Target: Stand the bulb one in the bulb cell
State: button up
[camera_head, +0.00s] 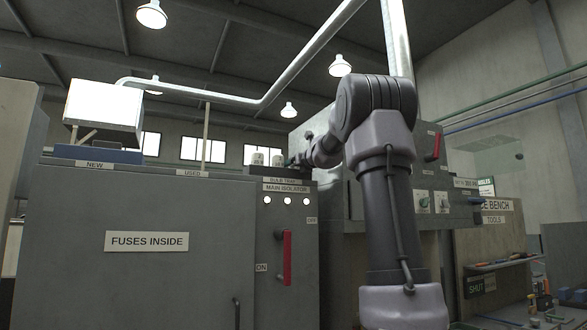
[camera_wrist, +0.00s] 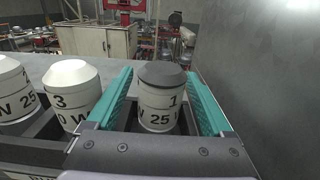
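The bulb marked 1 (camera_wrist: 160,97), white with a dark grey cap, stands upright between the fingers of my gripper (camera_wrist: 160,88) in the wrist view. The teal fingers lie on either side of it, and narrow gaps show beside its body, so the gripper looks open around it. In the head view my gripper (camera_head: 292,160) is small and partly hidden behind my arm, at the bulb tray (camera_head: 284,180) on top of the cabinet. I cannot make out the bulb cell.
The grey cabinet (camera_head: 150,260) has a "FUSES INSIDE" plate and a red isolator handle (camera_head: 287,257). A taller panel (camera_head: 440,210) with dials and a red lever stands to its right. A plain grey wall (camera_wrist: 260,80) rises close to the right of my gripper.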

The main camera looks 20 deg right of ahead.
jog(key=s, duration=1.1)
jog(key=s+a+f+n+g+y, duration=0.4)
jog(key=s+a+f+n+g, duration=0.2)
jog(key=s+a+f+n, duration=0.9)
jog(key=s+a+f+n+g+h, duration=0.1)
jog(key=s+f+n+g, duration=0.1)
jog(key=s+f+n, duration=0.5)
jog(key=s+a+f+n+g+h, duration=0.1)
jog(key=s+a+f+n+g, duration=0.1)
jog(key=s+f+n, duration=0.5)
notch_tip(320, 180, down, 4)
jog(key=n+g, duration=0.1)
jog(key=n, duration=0.1)
jog(key=shift+f+n+h, duration=0.2)
jog(key=shift+n+h, duration=0.1)
